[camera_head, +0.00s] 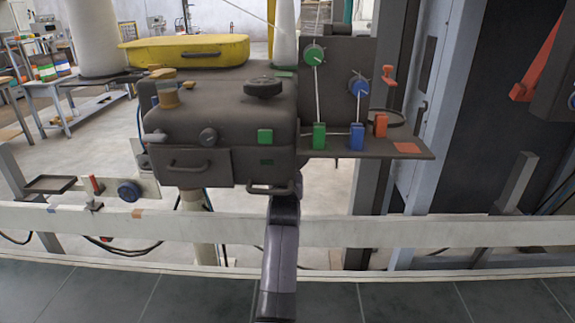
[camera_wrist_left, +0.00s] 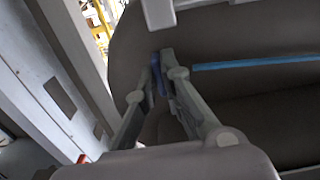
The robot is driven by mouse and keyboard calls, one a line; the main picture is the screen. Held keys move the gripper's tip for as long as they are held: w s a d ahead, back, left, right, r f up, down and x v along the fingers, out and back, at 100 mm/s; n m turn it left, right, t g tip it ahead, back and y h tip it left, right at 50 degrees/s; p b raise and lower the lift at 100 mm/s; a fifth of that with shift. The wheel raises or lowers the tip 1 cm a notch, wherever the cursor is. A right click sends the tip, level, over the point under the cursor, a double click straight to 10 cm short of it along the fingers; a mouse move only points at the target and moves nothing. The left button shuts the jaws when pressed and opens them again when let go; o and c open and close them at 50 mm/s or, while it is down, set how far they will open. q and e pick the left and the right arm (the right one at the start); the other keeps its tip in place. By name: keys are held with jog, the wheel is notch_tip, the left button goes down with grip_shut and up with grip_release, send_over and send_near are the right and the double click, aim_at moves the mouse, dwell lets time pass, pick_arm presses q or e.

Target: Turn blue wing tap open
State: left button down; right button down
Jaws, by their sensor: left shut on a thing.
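A small blue piece (camera_wrist_left: 156,66), apparently the wing of the blue wing tap, shows in the left wrist view. My left gripper (camera_wrist_left: 162,75) has its two fingers closed around it, against a dark grey rounded body. The fingers cover much of it, so its turn angle cannot be told. In the head view one of my arms rises from the bottom centre and passes under the dark grey machine (camera_head: 222,115); its gripper is hidden there. My right gripper is not in view.
A blue pipe or stripe (camera_wrist_left: 250,62) runs right of the fingers. On the machine's right are a green dial (camera_head: 314,54), a blue dial (camera_head: 358,86) and green, blue and orange blocks on a shelf (camera_head: 406,148). A pale rail (camera_head: 150,227) crosses in front.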

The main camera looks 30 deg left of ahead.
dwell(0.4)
pick_arm(q)
jog(key=c, duration=1.7)
grip_release()
